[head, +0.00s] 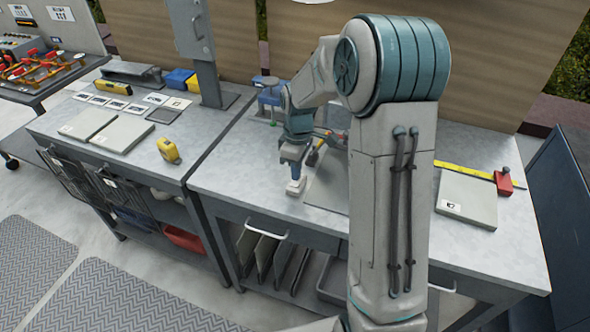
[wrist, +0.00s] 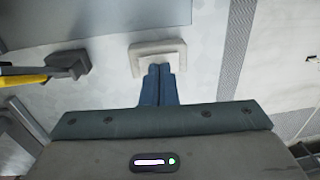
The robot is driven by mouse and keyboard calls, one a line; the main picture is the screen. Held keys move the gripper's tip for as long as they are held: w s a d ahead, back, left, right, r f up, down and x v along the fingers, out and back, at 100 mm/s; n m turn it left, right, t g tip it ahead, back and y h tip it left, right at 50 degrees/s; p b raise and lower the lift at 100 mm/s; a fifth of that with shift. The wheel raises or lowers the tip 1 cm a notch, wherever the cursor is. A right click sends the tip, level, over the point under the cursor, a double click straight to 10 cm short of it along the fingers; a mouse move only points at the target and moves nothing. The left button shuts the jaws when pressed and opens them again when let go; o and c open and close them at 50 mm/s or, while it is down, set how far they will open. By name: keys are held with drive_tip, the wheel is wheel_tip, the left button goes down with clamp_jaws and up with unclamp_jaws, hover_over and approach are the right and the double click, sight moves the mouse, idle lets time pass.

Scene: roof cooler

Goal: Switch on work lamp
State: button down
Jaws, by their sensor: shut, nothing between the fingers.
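My gripper (head: 295,177) points down over the grey workbench in the middle of the head view. Its two blue fingers (wrist: 158,72) are together and empty in the wrist view. A small pale block (head: 296,187) is right at the fingertips. The block also shows in the wrist view (wrist: 147,50), where the fingertips overlap its near edge. I cannot tell whether they touch it, or whether it is the lamp's switch.
The workbench (head: 235,180) has bare surface left of my gripper. A tool with a dark head (wrist: 68,64) lies beside the block. A grey panel (head: 470,203) and red clamp (head: 504,183) are at right.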

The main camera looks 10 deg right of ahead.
sight(295, 186)
wheel_tip(295, 186, up, 14)
drive_tip(key=s+a+p, duration=0.1)
drive_tip(key=p, duration=0.1)
drive_tip(key=shift+s, duration=0.15)
drive_tip(key=shift+s, duration=0.1)
idle(0.4)
drive_tip(key=s+d+m+t, duration=0.1)
drive_tip(key=s+m+t, duration=0.2)
drive_tip(key=s+m, duration=0.8)
drive_tip(key=s, duration=1)
drive_tip(key=shift+s+d+r+t+h, duration=0.15)
drive_tip(key=shift+s+r+t+h, duration=0.15)
drive_tip(key=shift+r+t, duration=0.1)
